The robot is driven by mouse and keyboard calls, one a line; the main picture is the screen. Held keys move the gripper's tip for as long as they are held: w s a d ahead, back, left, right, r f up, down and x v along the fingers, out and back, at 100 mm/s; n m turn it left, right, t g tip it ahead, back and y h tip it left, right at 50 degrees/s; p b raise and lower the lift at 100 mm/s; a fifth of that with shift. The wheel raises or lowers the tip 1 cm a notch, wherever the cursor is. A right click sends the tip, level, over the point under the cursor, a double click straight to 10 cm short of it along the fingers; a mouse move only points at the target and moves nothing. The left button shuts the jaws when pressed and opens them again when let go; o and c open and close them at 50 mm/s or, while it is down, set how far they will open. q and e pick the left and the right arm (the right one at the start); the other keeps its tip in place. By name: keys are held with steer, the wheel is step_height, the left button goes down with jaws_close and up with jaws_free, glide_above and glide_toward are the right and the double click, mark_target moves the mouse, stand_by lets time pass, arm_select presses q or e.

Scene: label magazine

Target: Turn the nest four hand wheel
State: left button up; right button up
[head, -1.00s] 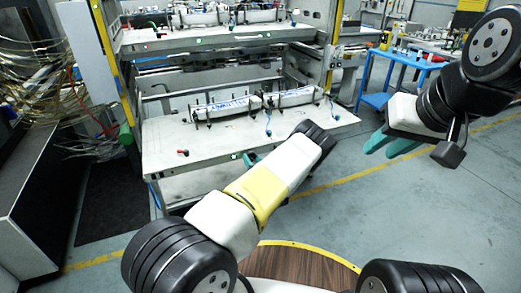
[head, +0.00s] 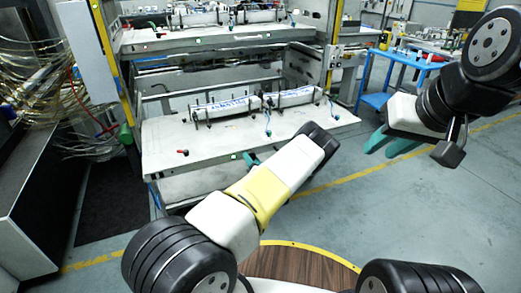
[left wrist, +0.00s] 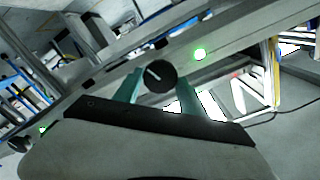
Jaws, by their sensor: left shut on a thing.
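A black round hand wheel (left wrist: 160,77) with a white line across its face shows in the left wrist view, on the front edge of a grey shelf. My left gripper (left wrist: 159,86) has one teal finger on each side of it and is shut on it. In the head view my left gripper (head: 252,159) is at the front edge of the lower shelf (head: 215,140), and my own arm partly hides it; the wheel cannot be made out there. I cannot read a nest number. My right gripper (head: 391,145) is open and empty, in the air at the right.
White rolls (head: 225,107) lie in holders on the lower shelf, below an upper shelf (head: 215,36). A blue cart (head: 375,99) stands at the right. The floor between is clear.

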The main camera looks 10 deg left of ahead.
arm_select(q)
steer(key=o, duration=1.4)
steer(key=shift+c, duration=0.2)
steer(key=shift+s, duration=0.1)
steer(key=v, duration=0.7)
steer(key=shift+s+d, duration=0.25)
